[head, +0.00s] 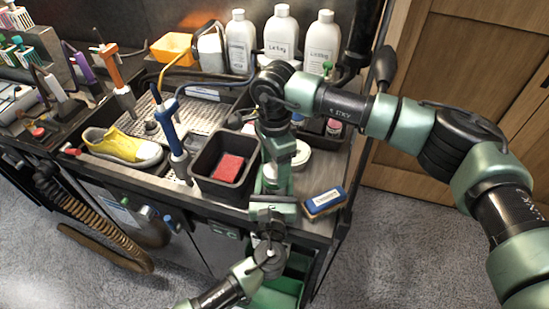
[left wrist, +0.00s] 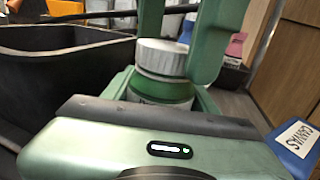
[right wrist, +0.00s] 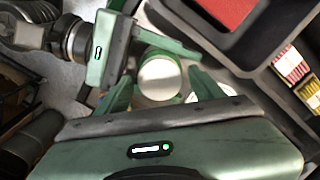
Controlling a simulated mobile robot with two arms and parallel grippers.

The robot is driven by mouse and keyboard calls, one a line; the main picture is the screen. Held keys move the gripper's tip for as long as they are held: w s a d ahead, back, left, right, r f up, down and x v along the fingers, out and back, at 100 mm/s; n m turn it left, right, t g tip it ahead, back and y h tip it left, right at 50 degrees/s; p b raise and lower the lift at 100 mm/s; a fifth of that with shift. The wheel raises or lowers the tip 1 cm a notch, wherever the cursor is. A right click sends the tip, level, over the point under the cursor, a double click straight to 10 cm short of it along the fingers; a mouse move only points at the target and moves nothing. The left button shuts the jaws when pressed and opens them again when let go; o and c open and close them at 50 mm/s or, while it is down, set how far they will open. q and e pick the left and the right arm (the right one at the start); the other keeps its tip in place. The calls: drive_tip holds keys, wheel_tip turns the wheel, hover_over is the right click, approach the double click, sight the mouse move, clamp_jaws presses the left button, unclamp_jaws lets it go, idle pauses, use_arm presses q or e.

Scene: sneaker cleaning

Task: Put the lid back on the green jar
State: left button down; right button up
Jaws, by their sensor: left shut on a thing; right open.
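The green jar (left wrist: 160,92) stands upright between the fingers of my left gripper (head: 272,196), which is shut on it. A white ribbed lid (left wrist: 162,55) sits on top of the jar and looks level. From above, the lid's round top also shows in the right wrist view (right wrist: 160,78). My right gripper (head: 275,160) points down over the jar. Its fingers are open, one on each side of the lid, and seem apart from it. In the head view my grippers mostly hide the jar and lid. Whether the lid is fully tight cannot be told.
A black bin (head: 207,178) with a red sponge (head: 229,167) stands just left of the jar. A round white item (head: 301,150) lies behind it to the right. White bottles (head: 281,38) stand at the back.

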drive_tip(key=shift+c, duration=0.2)
clamp_jaws()
drive_tip(key=m, duration=1.1)
drive_tip(key=shift+o, duration=0.5)
unclamp_jaws()
drive_tip(key=shift+r, duration=2.25)
drive_tip(key=shift+c, duration=0.3)
